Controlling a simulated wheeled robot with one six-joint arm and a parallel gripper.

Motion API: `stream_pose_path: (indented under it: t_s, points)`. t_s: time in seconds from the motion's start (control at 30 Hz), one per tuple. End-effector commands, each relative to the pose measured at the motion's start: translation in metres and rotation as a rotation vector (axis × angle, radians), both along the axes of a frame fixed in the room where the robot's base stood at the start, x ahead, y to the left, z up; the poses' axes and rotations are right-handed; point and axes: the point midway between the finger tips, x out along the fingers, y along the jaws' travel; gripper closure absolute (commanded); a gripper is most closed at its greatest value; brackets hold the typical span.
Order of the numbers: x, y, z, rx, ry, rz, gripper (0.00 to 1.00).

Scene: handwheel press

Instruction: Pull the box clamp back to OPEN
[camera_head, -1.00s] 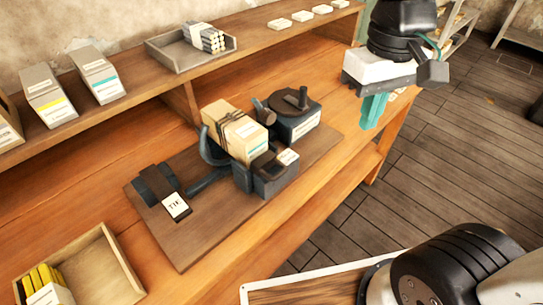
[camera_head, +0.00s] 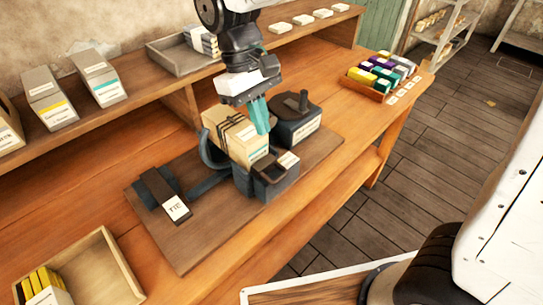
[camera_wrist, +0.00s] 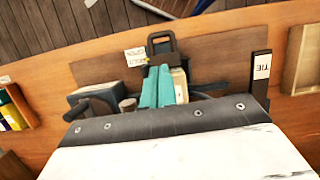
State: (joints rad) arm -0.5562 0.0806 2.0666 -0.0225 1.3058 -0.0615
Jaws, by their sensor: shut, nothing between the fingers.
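The box clamp is a dark grey block (camera_head: 272,182) on a brown board, with a small white label (camera_head: 288,160) on top. In the wrist view its loop-shaped dark handle (camera_wrist: 162,44) stands beyond my fingertips, beside the label (camera_wrist: 135,56), which seems to read OPEN and another word. A tan box (camera_head: 226,132) with dark string around it sits behind the block, partly hidden by my gripper. My gripper (camera_head: 262,118) has teal fingers, pointing down, shut and empty, over the box's right end. They also show in the wrist view (camera_wrist: 157,86). Whether they touch the box I cannot tell.
A dark round-topped unit with a crank (camera_head: 296,118) stands close right of my gripper. A dark bar labelled TIE (camera_head: 165,192) lies left on the board (camera_head: 205,240). A crate of coloured boxes (camera_head: 366,90) stands at the right. The bench front is clear.

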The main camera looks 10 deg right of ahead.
Motion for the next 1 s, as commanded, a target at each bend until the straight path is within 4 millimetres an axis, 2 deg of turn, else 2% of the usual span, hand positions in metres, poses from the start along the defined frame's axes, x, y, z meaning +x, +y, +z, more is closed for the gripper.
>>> stream_pose_path:
  t_s: [0.17,0.4,0.6,0.77,1.0]
  points:
    - [-0.004,-0.003,-0.015,-0.002,0.002,-0.001,1.00]
    - [-0.015,-0.011,-0.057,-0.003,0.003,-0.001,1.00]
    - [-0.022,-0.016,-0.084,-0.001,0.001,-0.001,1.00]
    - [-0.025,-0.018,-0.094,0.000,0.000,-0.001,1.00]
    - [-0.025,-0.018,-0.095,0.000,0.000,-0.001,1.00]
